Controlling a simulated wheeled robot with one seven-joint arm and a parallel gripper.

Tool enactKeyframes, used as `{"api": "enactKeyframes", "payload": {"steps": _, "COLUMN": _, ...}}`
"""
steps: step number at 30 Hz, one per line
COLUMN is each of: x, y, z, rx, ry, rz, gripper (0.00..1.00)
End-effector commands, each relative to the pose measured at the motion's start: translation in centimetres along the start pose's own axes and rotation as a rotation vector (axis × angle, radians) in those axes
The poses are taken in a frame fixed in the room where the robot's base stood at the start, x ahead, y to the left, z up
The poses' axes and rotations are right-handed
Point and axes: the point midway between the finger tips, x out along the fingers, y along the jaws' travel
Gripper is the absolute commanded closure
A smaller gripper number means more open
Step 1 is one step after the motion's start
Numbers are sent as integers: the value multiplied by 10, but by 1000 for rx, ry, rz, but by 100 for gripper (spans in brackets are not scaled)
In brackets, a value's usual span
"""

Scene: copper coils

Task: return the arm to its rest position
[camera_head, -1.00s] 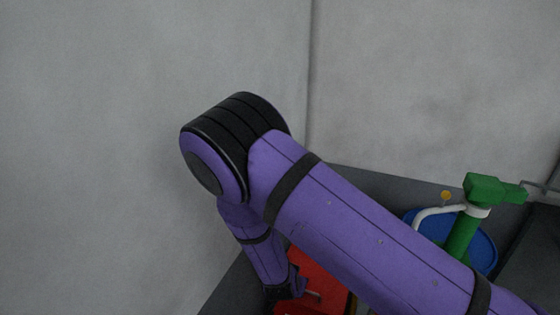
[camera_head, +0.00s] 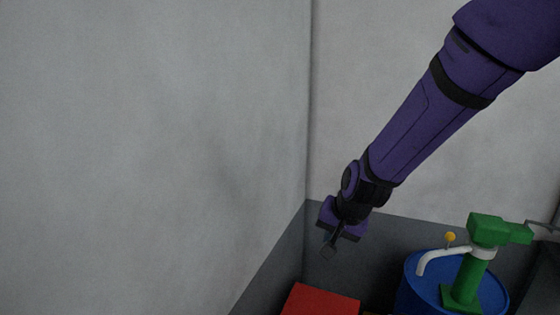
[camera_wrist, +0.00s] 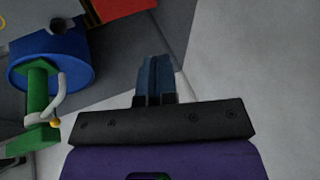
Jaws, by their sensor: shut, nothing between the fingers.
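My purple arm reaches from the upper right of the head view down to the middle. The gripper is apart from the red box and the blue drum.
A red box (camera_head: 320,301) is at the bottom of the head view. A blue drum (camera_head: 424,290) with a green pump (camera_head: 468,275) and white spout stands at the lower right. Grey walls (camera_head: 150,150) meet behind my gripper. The left side is clear.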

Motion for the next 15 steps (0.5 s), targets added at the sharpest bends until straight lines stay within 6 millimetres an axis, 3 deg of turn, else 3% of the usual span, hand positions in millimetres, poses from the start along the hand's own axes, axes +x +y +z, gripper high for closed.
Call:
{"api": "enactKeyframes", "payload": {"steps": 3, "x": -45, "y": 13, "z": -6, "rx": -34, "ry": 2, "rz": -24, "gripper": 100}}
{"api": "enactKeyframes", "payload": {"steps": 15, "x": -174, "y": 72, "z": 11, "rx": -182, "ry": 30, "rz": -18, "gripper": 100}}
